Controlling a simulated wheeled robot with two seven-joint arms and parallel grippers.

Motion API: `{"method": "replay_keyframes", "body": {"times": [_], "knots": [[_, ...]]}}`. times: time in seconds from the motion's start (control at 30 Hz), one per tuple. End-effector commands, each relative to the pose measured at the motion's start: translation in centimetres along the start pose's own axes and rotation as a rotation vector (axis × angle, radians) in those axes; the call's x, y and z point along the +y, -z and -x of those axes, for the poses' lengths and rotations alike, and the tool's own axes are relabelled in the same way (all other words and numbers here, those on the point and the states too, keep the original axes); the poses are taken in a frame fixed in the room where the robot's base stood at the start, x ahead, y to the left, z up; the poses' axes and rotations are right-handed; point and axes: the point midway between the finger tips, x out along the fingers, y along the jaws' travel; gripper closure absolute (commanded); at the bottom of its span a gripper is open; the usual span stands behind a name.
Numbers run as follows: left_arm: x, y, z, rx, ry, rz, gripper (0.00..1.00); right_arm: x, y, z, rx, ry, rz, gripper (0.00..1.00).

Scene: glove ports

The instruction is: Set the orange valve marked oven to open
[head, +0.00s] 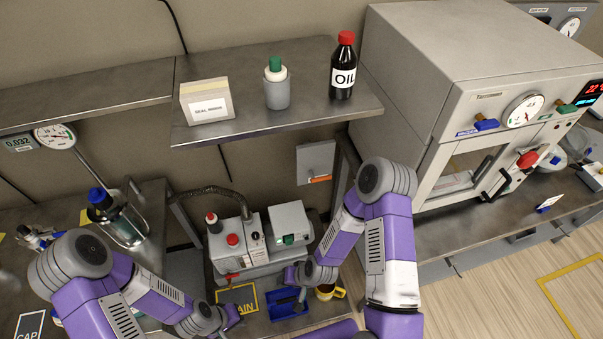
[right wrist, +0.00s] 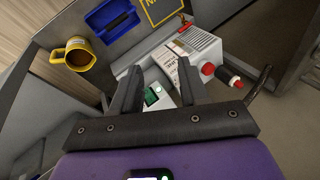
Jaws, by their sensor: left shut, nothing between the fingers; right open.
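An orange bar (head: 320,179) shows on the lower edge of a grey wall box (head: 316,160) under the shelf; any marking on it is too small to read. A small orange-red lever (head: 232,276) sits low at the front of the pump (head: 240,246); it also shows in the right wrist view (right wrist: 184,27). I cannot tell which is marked oven. My left gripper (head: 234,313) is shut and empty, low in front of the pump. My right gripper (head: 294,274) is at the pump's right; in its wrist view (right wrist: 158,92) its fingers are open with nothing between them.
A large oven (head: 470,90) with blue and green handles and a red door knob stands right. A blue tray (head: 287,304) and yellow mug (head: 330,292) lie near my grippers.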

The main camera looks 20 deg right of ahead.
Motion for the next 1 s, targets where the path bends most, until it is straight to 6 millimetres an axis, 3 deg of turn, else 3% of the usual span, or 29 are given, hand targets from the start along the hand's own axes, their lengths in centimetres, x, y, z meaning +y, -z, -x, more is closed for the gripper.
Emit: {"method": "replay_keyframes", "body": {"times": [0.03,0.1,0.17,0.2,0.27,0.3,0.4,0.5,0.63,0.83,1.0], "knots": [[-0.5,0.0,-1.3,-0.001,0.000,0.000,1.00,-1.2,3.2,-2.6,0.114,0.051,-0.049,0.56],[-0.9,0.1,-2.5,-0.001,0.000,0.000,1.00,-3.4,8.6,-4.8,0.304,0.133,-0.140,0.56],[-1.3,0.1,-3.5,-0.001,0.000,0.000,1.00,-4.9,13.6,-5.8,0.484,0.207,-0.247,0.56],[-1.5,0.1,-4.2,-0.001,0.000,0.000,1.00,-5.5,16.9,-6.0,0.605,0.252,-0.330,0.56],[-1.9,0.2,-5.1,-0.001,0.000,0.000,1.00,-5.5,21.5,-5.5,0.783,0.310,-0.462,0.56],[-2.1,0.2,-5.7,-0.001,0.000,0.000,1.00,-5.1,24.2,-4.9,0.899,0.341,-0.555,0.56],[-2.6,0.3,-7.0,-0.001,0.000,0.000,1.00,-2.2,29.4,-2.8,1.165,0.384,-0.783,0.56],[-2.9,0.3,-7.9,-0.001,0.000,0.000,1.00,1.6,32.1,-0.7,1.378,0.387,-0.971,0.56],[-3.2,0.3,-8.5,-0.001,0.000,0.000,1.00,5.3,33.2,1.1,1.556,0.365,-1.127,0.56],[-3.3,0.4,-8.9,0.000,0.000,0.000,1.00,7.6,34.2,2.0,1.641,0.347,-1.196,0.56],[-3.6,0.4,-9.6,0.000,0.000,0.000,1.00,8.9,36.4,1.9,1.641,0.349,-1.194,0.56]]}}
